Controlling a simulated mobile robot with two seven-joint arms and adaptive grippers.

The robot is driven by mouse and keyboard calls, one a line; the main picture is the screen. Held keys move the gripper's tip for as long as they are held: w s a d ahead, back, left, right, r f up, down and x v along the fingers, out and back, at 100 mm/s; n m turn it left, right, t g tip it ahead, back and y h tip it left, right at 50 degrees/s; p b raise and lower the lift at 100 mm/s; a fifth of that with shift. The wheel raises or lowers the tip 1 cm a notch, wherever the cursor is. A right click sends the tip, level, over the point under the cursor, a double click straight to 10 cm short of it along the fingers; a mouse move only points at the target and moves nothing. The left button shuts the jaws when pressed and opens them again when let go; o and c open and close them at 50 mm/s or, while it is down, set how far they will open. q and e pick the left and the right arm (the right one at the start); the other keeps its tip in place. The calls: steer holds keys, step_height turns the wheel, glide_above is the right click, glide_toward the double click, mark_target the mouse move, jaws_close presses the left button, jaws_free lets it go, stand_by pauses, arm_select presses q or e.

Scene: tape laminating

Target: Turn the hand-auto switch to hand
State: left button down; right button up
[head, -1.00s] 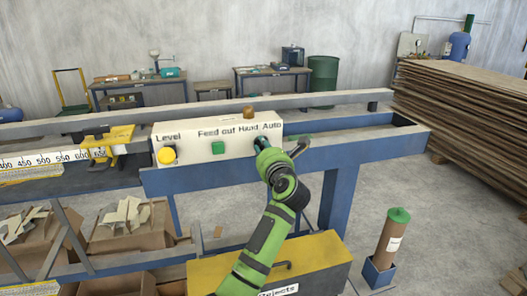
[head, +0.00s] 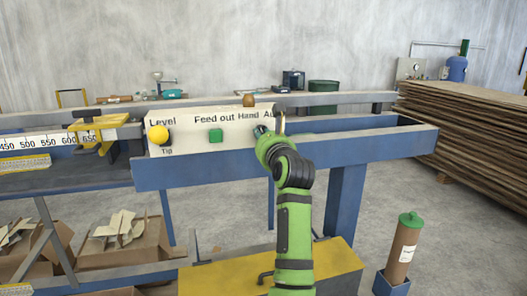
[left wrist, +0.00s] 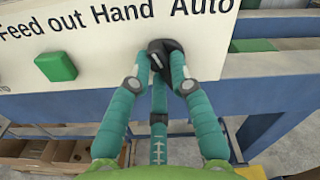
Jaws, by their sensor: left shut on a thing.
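The white control panel (head: 190,120) faces me on the blue frame, with the labels Level, Feed out, Hand and Auto. The hand-auto switch is a black knob (left wrist: 166,46) below and between the words Hand and Auto in the left wrist view. My left gripper (left wrist: 161,64) is shut on this knob, with its teal fingers on both sides of it. A light mark shows on the knob's left part, but its exact setting is hard to tell. In the head view my left gripper (head: 267,140) covers most of the switch. My right gripper is not in view.
A green button (head: 216,135) and a yellow knob (head: 158,134) sit left of the switch. A yellow-topped box (head: 335,262) is below my arm. Stacked boards (head: 470,150) stand at right.

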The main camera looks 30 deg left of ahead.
arm_select(q)
steer(key=shift+f+n+b, duration=0.1)
steer(key=shift+n+b, duration=1.2)
steer(key=shift+b, duration=0.15)
steer(key=c, duration=1.1)
jaws_free()
